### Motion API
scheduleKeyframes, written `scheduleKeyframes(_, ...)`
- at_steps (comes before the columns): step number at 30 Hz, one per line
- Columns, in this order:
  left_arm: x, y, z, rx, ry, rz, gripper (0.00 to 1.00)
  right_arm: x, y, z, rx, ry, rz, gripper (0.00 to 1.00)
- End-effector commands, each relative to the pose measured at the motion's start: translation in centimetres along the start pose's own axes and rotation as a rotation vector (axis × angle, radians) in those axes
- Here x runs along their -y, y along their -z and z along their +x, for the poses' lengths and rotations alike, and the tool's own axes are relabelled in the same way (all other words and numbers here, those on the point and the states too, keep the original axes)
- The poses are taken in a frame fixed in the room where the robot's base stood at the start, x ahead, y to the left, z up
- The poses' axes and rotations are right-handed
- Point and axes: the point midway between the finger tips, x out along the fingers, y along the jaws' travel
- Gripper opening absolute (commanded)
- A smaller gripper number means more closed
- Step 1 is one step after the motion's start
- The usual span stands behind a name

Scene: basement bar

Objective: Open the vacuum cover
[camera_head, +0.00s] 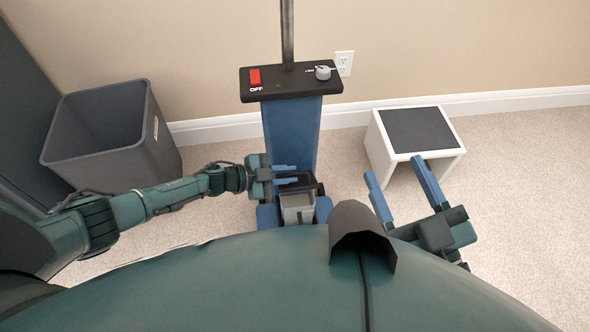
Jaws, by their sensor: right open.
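The blue upright vacuum (290,135) stands in the middle against the wall. Its black top panel has a red switch marked OFF (255,77) and a grey knob (323,72). A grey part with a dark frame (297,206) sits low at its front; I cannot tell whether this is the cover. My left gripper (291,174) reaches in from the left with its blue fingers at the dark frame. A narrow gap shows between them; whether they hold anything is unclear. My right gripper (396,168) is open and empty, right of the vacuum, in front of the white stool.
A grey bin (105,130) stands at the left. A white stool with a dark top (455,150) stands at the right, close to my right fingers. A wall outlet (344,63) is behind the vacuum. Carpet (535,190) is clear at the far right.

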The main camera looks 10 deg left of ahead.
Motion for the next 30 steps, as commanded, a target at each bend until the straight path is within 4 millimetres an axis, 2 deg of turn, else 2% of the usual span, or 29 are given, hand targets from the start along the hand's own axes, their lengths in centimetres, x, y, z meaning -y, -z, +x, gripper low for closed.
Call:
scheduleKeyframes(1,0.3,0.3,-1.6,0.004,0.001,-0.001,0.18,-0.2,0.7,0.1,0.005,-0.003,-0.011,0.54)
scheduleKeyframes(2,0.3,0.3,-2.3,0.004,0.001,-0.001,0.18,-0.2,0.7,0.0,0.011,-0.004,-0.02,0.54)
scheduleKeyframes(6,0.3,0.3,-5.5,0.004,0.002,-0.002,0.18,-0.4,-0.1,-0.4,0.047,-0.008,-0.055,0.54)
scheduleKeyframes(13,0.2,0.1,-9.2,0.003,0.002,-0.001,0.18,-0.3,-0.6,-0.9,0.073,-0.01,-0.083,0.54)
scheduleKeyframes(18,0.1,0.1,-10.2,0.001,0.002,0.0,0.18,-0.3,-0.9,-1.0,0.082,-0.012,-0.088,0.54)
scheduleKeyframes(26,0.1,0.0,-10.3,0.001,0.002,0.0,0.18,-0.4,-0.9,-1.0,0.082,-0.016,-0.088,0.54)
scheduleKeyframes(30,0.3,0.5,-10.0,-0.021,0.021,-0.039,0.07,-0.4,-1.0,-1.0,0.082,-0.017,-0.087,0.54)
